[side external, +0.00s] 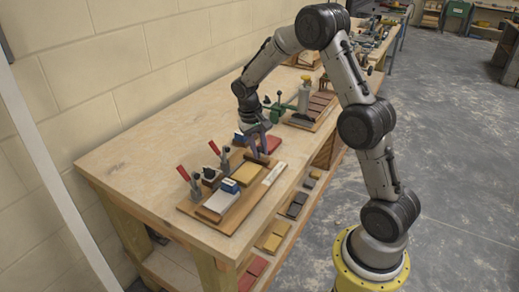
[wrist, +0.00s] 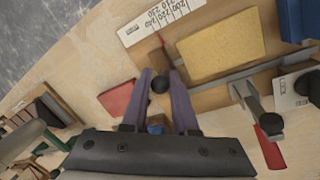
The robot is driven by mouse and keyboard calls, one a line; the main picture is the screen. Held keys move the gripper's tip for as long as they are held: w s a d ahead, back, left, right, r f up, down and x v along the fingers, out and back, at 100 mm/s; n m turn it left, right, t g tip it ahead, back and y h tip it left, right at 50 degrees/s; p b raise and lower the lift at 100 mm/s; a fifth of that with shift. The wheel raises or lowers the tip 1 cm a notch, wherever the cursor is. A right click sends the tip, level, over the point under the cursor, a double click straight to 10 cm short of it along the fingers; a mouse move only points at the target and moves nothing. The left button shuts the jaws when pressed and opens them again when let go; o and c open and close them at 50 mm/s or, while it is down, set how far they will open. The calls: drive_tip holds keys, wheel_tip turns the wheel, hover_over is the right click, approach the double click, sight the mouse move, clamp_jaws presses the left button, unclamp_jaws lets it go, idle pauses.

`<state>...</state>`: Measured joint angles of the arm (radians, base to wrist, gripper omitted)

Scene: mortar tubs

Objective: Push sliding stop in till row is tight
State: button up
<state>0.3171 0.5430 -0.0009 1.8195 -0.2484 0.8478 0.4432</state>
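The sliding stop is a brown wooden piece (wrist: 171,48) with a dark round knob (wrist: 160,84), in the wrist view. My gripper (wrist: 160,72) has its two purple fingers on either side of that knob, which fills the gap between them. In the side view my gripper (side external: 259,146) is down at the far end of the fixture board (side external: 222,222). A tan block (wrist: 222,45) lies just right of the stop in the wrist view; any small gap is hard to judge. A blue block (wrist: 296,20) is further along the row. A white ruler strip (wrist: 160,18) runs beside it, with a red pointer line near the stop.
Red-handled clamps (side external: 184,174) (side external: 214,148) stand along the board's wall side. A red block (wrist: 117,98) lies loose beside the board. A green clamp device and another board with dark pieces (side external: 318,108) stand further along the bench. The near left bench top is clear.

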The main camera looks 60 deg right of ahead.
sight(254, 165)
clamp_jaws()
drive_tip(key=shift+a, duration=2.25)
drive_tip(key=shift+o, duration=2.1)
unclamp_jaws()
wheel_tip(254, 165, up, 14)
drive_tip(key=w+a, duration=0.1)
drive_tip(key=a, duration=0.1)
drive_tip(key=shift+w+f, duration=0.2)
drive_tip(key=shift+a, duration=0.1)
